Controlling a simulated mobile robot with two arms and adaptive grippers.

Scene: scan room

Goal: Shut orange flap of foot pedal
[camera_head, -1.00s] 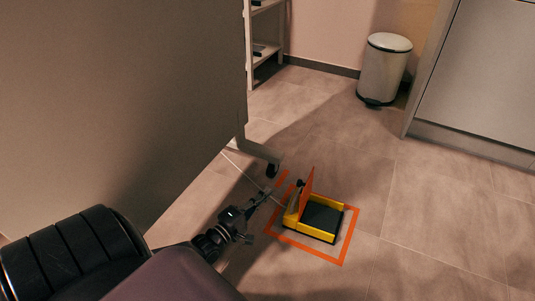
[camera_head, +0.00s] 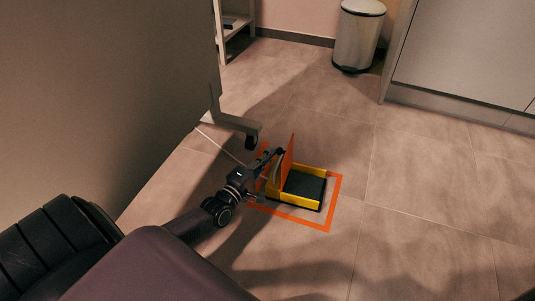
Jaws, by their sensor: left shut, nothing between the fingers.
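The foot pedal (camera_head: 309,187) is a yellow housing with a black tread, on the floor inside an orange outlined square. Its orange flap (camera_head: 290,158) stands upright at the pedal's left side, so the tread is uncovered. My left gripper (camera_head: 279,153) is shut and empty, at the left face of the flap, near its upper part. I cannot tell whether it touches the flap. The gripper and wrist hide part of the pedal's left end. My right gripper is not in view.
A large grey panel (camera_head: 100,90) on a wheeled foot (camera_head: 240,126) stands close on the left. A thin cable (camera_head: 220,145) runs across the floor toward the pedal. A pedal bin (camera_head: 357,38) and a grey cabinet (camera_head: 465,55) stand at the back. The floor to the right is clear.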

